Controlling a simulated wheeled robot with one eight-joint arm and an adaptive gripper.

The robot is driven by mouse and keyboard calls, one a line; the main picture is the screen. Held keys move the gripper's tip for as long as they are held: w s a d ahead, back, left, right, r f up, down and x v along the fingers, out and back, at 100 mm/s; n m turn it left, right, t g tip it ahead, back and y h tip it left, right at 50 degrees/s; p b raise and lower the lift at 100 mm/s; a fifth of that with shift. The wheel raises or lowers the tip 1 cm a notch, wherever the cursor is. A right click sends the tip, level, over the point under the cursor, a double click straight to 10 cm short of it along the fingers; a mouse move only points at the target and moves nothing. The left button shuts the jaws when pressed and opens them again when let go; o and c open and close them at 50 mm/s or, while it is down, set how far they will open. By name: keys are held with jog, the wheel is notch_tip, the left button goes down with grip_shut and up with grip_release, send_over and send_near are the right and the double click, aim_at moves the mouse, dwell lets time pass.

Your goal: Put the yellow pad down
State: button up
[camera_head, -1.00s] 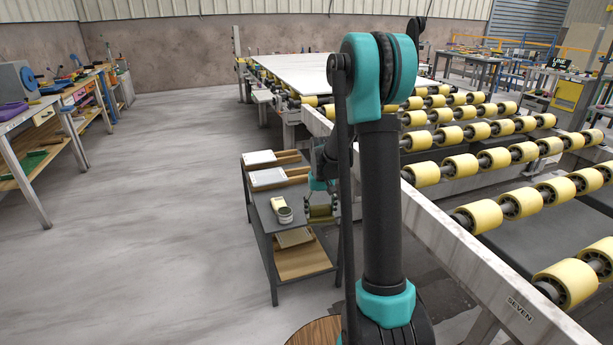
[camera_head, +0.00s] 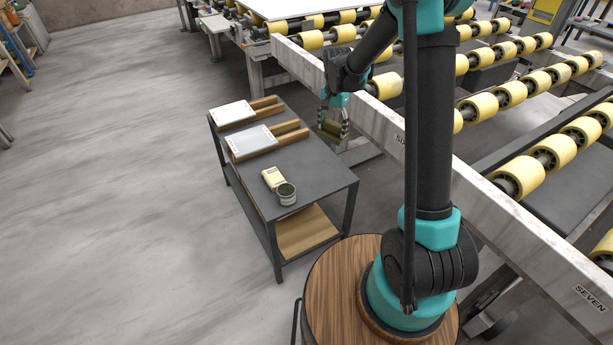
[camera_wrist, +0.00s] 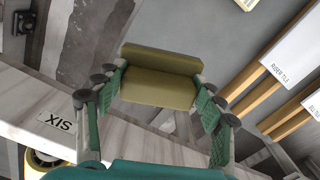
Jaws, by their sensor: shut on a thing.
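The yellow pad (camera_head: 331,129) is an olive-yellow block in my gripper (camera_head: 334,122), beside the far right side of the grey cart (camera_head: 318,165) in the head view. In the wrist view the pad (camera_wrist: 158,92) is pinched between the teal fingers of my gripper (camera_wrist: 157,95), showing two faces. It appears in the air, apart from the cart top; its exact height is hard to tell. A paler yellow block (camera_head: 272,178) lies on the cart's near part, next to a small grey tub (camera_head: 287,194).
Two white-faced boards with wooden strips lie on the cart: a far one (camera_head: 232,113) and a nearer one (camera_head: 252,141). The conveyor's pale stone-like rail (camera_head: 375,125) runs close to my gripper on the right.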

jog(key=s+a+m, duration=0.2)
jog(key=a+m, duration=0.2)
jog(key=a, duration=0.6)
notch_tip(320, 180, down, 20)
jog(key=shift+w+a+r, duration=0.1)
jog(key=shift+w+r, duration=0.05)
jog(key=o, duration=1.2)
notch_tip(320, 180, up, 12)
